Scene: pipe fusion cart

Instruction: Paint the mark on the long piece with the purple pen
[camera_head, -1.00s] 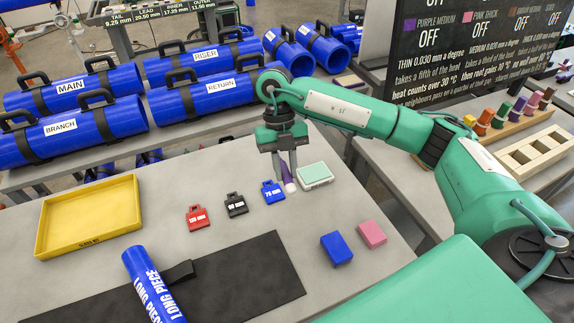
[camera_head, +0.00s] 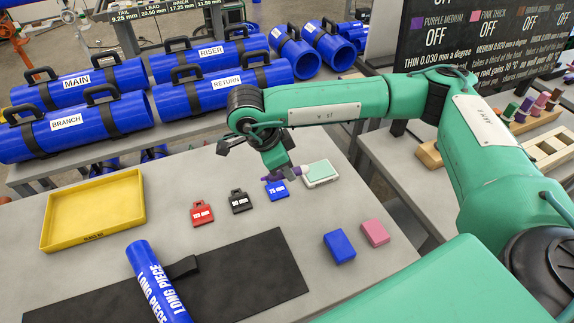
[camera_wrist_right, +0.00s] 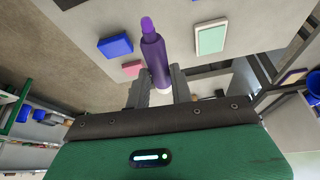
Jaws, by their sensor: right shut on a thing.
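The long piece (camera_head: 146,262) is a blue pipe lettered LONG PIECE. It lies on the dark mat (camera_head: 240,282) at the front of the table, and its near end is cut off by the picture edge. I cannot make out a mark on it. My right gripper (camera_head: 288,172) is shut on the purple pen (camera_head: 270,178) above the table's back part, away from the long piece. The pen is roughly level in the head view. In the wrist view, the pen (camera_wrist_right: 153,50) stands out between the fingers (camera_wrist_right: 160,85). My left gripper is not in view.
A yellow tray (camera_head: 140,212) stands at left. A pale green-topped box (camera_head: 320,173), a blue block (camera_head: 339,246) and a pink block (camera_head: 375,233) lie at right.

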